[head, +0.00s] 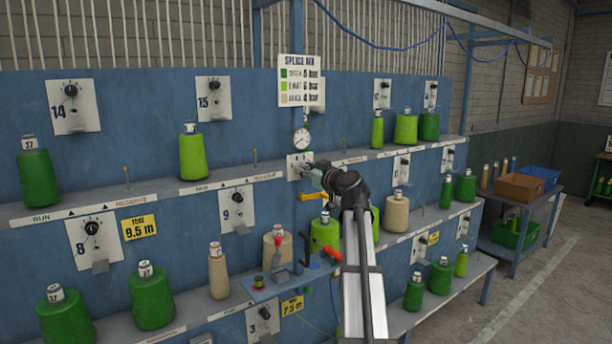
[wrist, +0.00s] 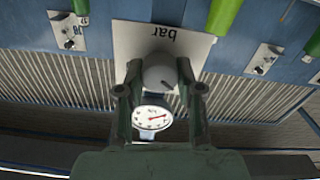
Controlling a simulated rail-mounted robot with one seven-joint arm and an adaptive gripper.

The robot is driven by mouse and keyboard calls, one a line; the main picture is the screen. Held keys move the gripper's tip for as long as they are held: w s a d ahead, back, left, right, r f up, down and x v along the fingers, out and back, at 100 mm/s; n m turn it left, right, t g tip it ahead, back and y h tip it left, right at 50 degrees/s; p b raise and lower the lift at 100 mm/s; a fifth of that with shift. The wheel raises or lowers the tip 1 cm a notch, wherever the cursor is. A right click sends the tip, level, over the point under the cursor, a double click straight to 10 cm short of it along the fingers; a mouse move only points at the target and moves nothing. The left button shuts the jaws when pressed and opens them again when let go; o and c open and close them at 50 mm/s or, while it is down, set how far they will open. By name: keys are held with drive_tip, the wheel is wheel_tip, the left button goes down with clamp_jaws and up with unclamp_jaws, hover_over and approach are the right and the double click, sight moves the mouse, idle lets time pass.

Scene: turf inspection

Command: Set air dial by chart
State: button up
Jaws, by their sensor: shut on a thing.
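The chart (head: 299,81), headed SPLICE AIR, hangs at the upper middle. Its dark green, light green and beige rows appear to read 5, 6 and 4 bar. The round gauge (head: 301,139) is below it and also shows in the wrist view (wrist: 152,118), with a red needle; its reading is too small to tell. The air dial's pale plate (head: 293,161) is under the gauge; the wrist view shows it upside down, marked "bar" (wrist: 130,42). My gripper (wrist: 159,76) is shut on the grey round dial knob (wrist: 159,72), one finger on each side. In the head view my gripper hides the knob.
Blue shelves carry several green and beige cones, such as one light green cone (head: 193,155) at left. A splicing unit (head: 279,270) with a red lever stands below my gripper. Numbered knob plates (head: 91,240) line the panel. A side table with crates (head: 520,187) is at right.

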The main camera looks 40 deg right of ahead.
drive_tip(key=m+b, duration=0.3)
drive_tip(key=m, duration=0.2)
drive_tip(key=shift+d+m, duration=0.15)
drive_tip(key=shift+m, duration=0.15)
drive_tip(key=m, duration=0.6)
drive_tip(key=m+p, duration=0.1)
drive_tip(key=m, duration=0.5)
drive_tip(key=shift+d+m+p, duration=0.1)
drive_tip(key=shift+m+p, duration=0.2)
drive_tip(key=m+p, duration=0.1)
drive_tip(key=m, duration=0.1)
drive_tip(key=shift+m, duration=0.3)
drive_tip(key=shift+f+m+p, duration=0.15)
drive_tip(key=shift+m+p, duration=1.15)
drive_tip(key=shift+m, duration=0.7)
drive_tip(key=o, duration=1.2)
drive_tip(key=shift+f, duration=0.1)
drive_tip(key=shift+c, duration=0.2)
